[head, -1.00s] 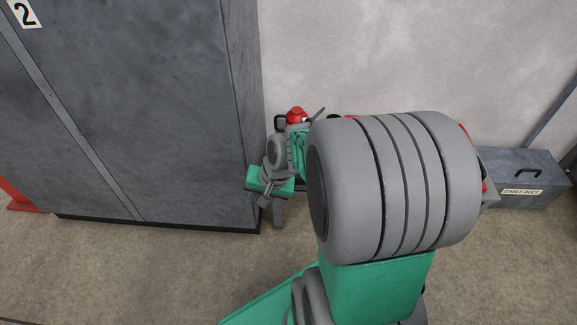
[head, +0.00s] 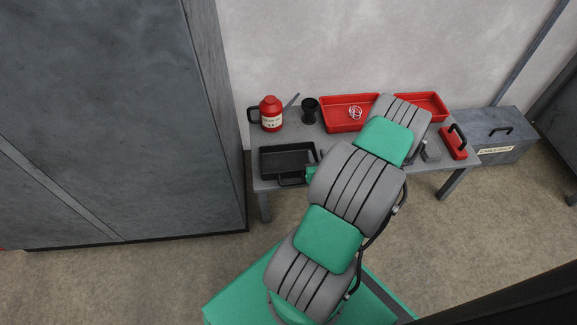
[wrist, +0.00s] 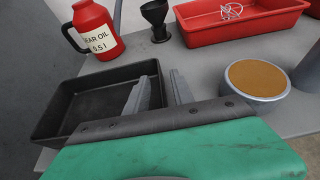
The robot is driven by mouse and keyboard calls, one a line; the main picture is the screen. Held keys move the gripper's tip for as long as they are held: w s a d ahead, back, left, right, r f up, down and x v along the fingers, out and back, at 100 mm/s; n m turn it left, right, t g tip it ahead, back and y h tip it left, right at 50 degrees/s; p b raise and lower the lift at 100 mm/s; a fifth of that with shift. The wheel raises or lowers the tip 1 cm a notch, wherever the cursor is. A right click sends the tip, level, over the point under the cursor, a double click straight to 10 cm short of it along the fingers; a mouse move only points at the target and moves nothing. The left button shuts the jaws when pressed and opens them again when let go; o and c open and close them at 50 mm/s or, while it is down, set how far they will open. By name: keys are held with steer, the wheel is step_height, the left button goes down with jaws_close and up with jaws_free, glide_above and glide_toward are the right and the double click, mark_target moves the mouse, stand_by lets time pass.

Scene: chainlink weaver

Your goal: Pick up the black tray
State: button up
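The black tray (head: 286,158) lies flat at the left end of the grey table and looks empty. It also shows at the left of the wrist view (wrist: 85,97), its near edge partly hidden by my gripper. My gripper (wrist: 161,80) is at the tray's right side. Its two grey fingers are apart, with the tray's right wall between them: the left finger over the inside of the tray, the right one outside. A gap shows between the fingers. I cannot tell whether either touches the wall. In the head view my arm mostly hides the gripper.
Red trays (head: 345,125) line the table's back. A round tin (wrist: 257,80) is right of my gripper. A tall grey cabinet (head: 120,120) is left of the table (head: 265,186).

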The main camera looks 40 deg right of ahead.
steer(key=shift+x, duration=1)
jaws_close()
stand_by(0.6)
